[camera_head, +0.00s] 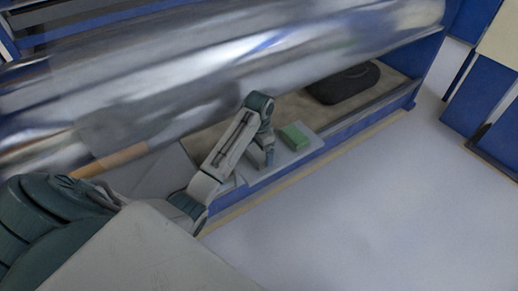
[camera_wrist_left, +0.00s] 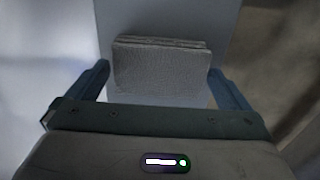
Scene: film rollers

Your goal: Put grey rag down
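The grey rag (camera_wrist_left: 161,68) is a folded, flat-looking cloth and lies on a pale grey tray (camera_wrist_left: 118,20) in the left wrist view. My left gripper (camera_wrist_left: 158,72) has its two fingers spread wide, one on each side of the rag, with narrow gaps showing beside the cloth. In the head view my left gripper (camera_head: 268,158) points down at the grey tray (camera_head: 283,160), and I cannot make out the rag there. My right gripper is in neither view.
A green sponge-like block (camera_head: 295,136) sits on the tray, right of my left gripper. A large shiny film roller (camera_head: 200,80) crosses above the arm. A black object (camera_head: 343,84) lies farther back inside the blue frame (camera_head: 350,130). The pale floor at right is clear.

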